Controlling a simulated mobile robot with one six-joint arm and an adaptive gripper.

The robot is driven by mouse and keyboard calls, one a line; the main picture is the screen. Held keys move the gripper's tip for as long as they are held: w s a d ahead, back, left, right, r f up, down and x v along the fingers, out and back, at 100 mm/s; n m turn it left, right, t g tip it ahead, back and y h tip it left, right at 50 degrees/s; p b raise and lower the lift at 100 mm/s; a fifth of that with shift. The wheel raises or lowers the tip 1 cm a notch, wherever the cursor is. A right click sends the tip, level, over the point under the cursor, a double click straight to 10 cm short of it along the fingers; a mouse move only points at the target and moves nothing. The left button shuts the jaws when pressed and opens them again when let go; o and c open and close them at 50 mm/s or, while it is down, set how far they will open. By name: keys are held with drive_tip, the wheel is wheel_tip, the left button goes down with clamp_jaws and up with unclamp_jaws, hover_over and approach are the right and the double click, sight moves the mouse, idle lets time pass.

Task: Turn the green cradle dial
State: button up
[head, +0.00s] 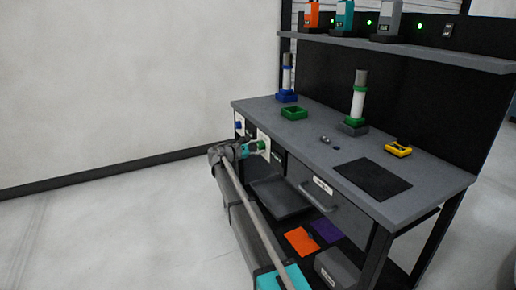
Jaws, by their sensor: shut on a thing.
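The green cradle dial (261,145) is on a white panel (265,137) on the front of the workbench, at its left end. My gripper (253,147) is at the dial and shut on it. My arm comes up from the lower middle of the picture and hides part of the panel. The exact finger contact is too small to make out. A blue dial (239,125) is on the panel to the left. A green square cradle (294,113) sits on the bench top above, and it looks empty.
On the bench top (440,178) are a white roll in a green-ringed stand (357,105), a blue-based roll (287,80), a yellow tool (398,148) and a black mat (372,180). A drawer (325,200) is below. Coloured tools stand on the shelf. The floor at left is clear.

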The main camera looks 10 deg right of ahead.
drive_tip(key=n, duration=0.6)
drive_tip(key=shift+d, duration=0.15)
idle(0.3)
drive_tip(key=o, duration=1.2)
drive_tip(key=shift+s, duration=0.1)
drive_tip(key=shift+v, duration=6)
